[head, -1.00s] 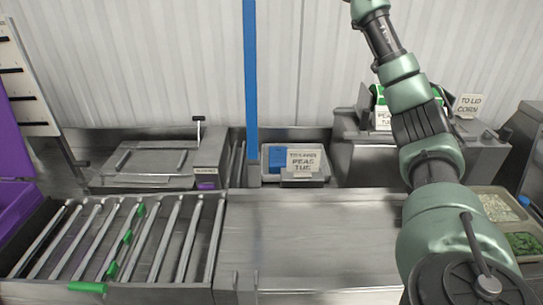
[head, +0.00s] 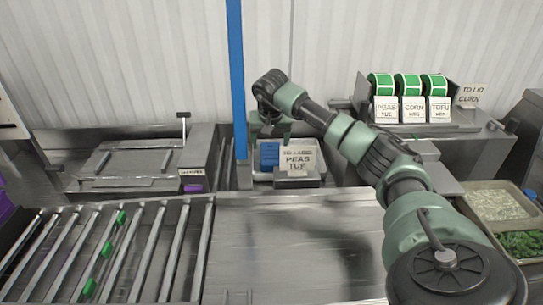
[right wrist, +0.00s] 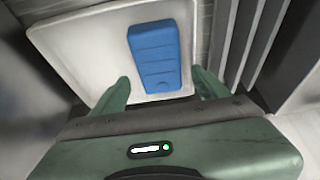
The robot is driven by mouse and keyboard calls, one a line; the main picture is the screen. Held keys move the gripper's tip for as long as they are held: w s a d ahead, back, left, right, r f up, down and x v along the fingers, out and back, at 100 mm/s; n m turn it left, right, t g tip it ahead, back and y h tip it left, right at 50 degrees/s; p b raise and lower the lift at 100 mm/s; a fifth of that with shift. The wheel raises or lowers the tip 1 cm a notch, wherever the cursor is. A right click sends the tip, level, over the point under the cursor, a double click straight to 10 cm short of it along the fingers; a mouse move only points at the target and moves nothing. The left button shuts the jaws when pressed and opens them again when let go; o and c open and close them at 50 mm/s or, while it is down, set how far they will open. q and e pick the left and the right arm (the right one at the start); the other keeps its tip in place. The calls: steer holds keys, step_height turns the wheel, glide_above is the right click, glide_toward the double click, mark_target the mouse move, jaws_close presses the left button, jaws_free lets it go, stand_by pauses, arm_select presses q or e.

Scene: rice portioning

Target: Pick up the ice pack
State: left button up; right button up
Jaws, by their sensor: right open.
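My right gripper (head: 268,128) is above the back of the tray. In the right wrist view the right gripper (right wrist: 162,84) is open and empty, its fingers apart with the ice pack ahead between their lines. My left gripper does not show.
A roller conveyor (head: 100,250) is front left. Green label rolls (head: 408,84) stand at the right. The middle counter (head: 290,240) is clear.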

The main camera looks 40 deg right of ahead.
mark_target(271, 152)
steer(key=shift+w+f, duration=0.15)
steer(key=shift+f, duration=0.3)
steer(key=p+x, duration=0.1)
steer(key=x, duration=0.3)
steer(key=shift+d+f+p, duration=0.25)
steer(key=shift+f+p, duration=0.1)
steer(key=shift+f, duration=0.3)
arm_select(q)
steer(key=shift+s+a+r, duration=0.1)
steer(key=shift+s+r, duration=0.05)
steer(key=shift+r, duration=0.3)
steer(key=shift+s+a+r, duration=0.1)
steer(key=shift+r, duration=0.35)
arm_select(e)
steer(key=shift+w+d, duration=0.1)
steer(key=c, duration=1.5)
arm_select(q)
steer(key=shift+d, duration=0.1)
arm_select(e)
steer(key=shift+r, duration=0.1)
